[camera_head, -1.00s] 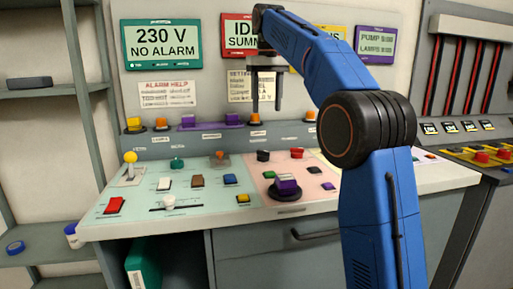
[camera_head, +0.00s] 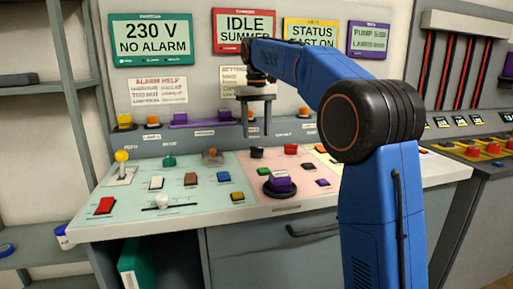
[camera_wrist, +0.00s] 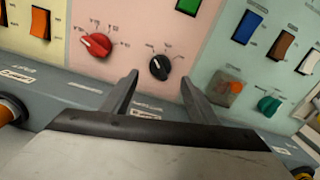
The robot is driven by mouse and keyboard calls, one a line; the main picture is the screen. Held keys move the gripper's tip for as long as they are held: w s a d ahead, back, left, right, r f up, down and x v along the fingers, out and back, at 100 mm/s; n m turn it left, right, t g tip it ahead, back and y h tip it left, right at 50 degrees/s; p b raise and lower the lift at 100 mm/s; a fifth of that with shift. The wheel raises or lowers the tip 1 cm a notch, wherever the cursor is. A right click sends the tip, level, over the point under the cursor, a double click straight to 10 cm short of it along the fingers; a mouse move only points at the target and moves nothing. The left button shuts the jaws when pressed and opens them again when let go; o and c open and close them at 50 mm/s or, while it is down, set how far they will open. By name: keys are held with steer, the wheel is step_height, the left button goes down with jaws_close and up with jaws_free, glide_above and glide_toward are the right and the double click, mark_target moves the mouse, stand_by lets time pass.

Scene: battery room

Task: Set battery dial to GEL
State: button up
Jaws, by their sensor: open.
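Several rotary dials sit along the back of the console's sloped panel. A black dial (camera_head: 257,152) and a red dial (camera_head: 291,149) are on the pink section, and a teal dial (camera_head: 169,161) is on the green section. Their labels are too small to read, so I cannot tell which is the battery dial. My gripper (camera_head: 256,133) points down above the panel's back, close to the black dial. In the wrist view, the open fingers (camera_wrist: 158,78) spread either side of the black dial (camera_wrist: 160,67), with nothing held. The red dial (camera_wrist: 95,44) is left of them, the teal dial (camera_wrist: 268,104) right.
Close by are an orange-topped control (camera_head: 212,157), a large purple knob on a black base (camera_head: 280,184) and a yellow-topped lever (camera_head: 122,157). A raised ledge (camera_head: 180,143) with orange lamps runs behind the dials. Screens stand on the wall behind.

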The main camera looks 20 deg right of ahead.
mark_target(257, 152)
step_height(257, 152, down, 7)
steer(key=shift+r, duration=0.15)
stand_by(0.4)
steer(key=c, duration=1)
